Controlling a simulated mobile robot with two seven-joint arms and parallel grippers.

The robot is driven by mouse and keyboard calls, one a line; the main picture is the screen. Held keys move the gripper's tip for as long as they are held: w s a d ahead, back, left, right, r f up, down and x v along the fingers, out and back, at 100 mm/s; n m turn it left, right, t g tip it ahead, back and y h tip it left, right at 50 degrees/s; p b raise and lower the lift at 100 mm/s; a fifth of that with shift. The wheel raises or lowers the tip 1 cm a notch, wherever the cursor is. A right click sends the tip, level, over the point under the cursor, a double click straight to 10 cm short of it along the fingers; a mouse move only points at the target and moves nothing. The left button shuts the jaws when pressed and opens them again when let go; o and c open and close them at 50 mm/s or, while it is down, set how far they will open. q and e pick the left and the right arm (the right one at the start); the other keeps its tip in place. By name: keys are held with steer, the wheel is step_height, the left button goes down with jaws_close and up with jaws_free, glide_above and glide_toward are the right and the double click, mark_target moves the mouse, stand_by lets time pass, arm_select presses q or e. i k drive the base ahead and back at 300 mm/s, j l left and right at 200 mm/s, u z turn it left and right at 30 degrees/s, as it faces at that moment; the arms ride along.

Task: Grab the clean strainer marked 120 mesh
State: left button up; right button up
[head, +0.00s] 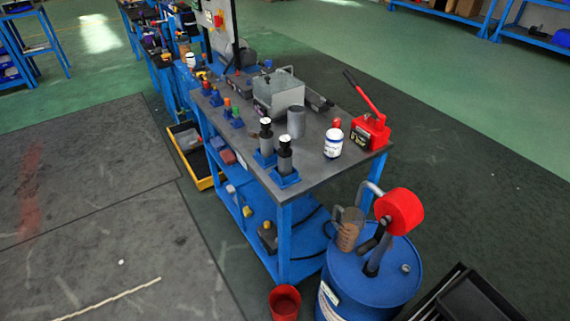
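No strainer with a readable 120 mesh marking can be made out. On the near end of the workbench (325,172), two dark grey upright cylinders with white tops, a farther one (266,141) and a nearer one (285,158), stand in blue square holders. A plain grey cylinder (296,122) stands behind them, beside a grey metal box (278,93). I cannot tell whether any of these is a strainer. Neither of my grippers is in view.
A white bottle with a red cap (333,142) and a red hand-lever device (370,130) stand at the bench's right end. A blue drum (375,280) with a red-topped pump, a red bucket (285,302) and a black tray (470,300) stand in front. Floor left is mostly clear.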

mark_target(284, 153)
steer(key=z, duration=0.9)
steer(key=j+z, duration=0.2)
steer(key=z, duration=0.2)
steer(key=j+z, duration=0.45)
steer(key=z, duration=0.3)
steer(key=j+z, duration=0.3)
steer(key=j, duration=0.15)
steer(key=k+j+z, duration=0.15)
steer(key=j+z, duration=0.2)
steer(key=k+j+z, duration=0.1)
steer(key=j, duration=0.2)
steer(key=k+j+z, duration=0.1)
steer(key=j, duration=0.2)
steer(key=k+j+z, duration=0.1)
steer(key=k+j, duration=0.25)
steer(key=j, duration=0.15)
steer(key=k+j, duration=0.2)
steer(key=j, duration=0.25)
steer(key=k+j, duration=0.25)
steer(key=j, duration=0.15)
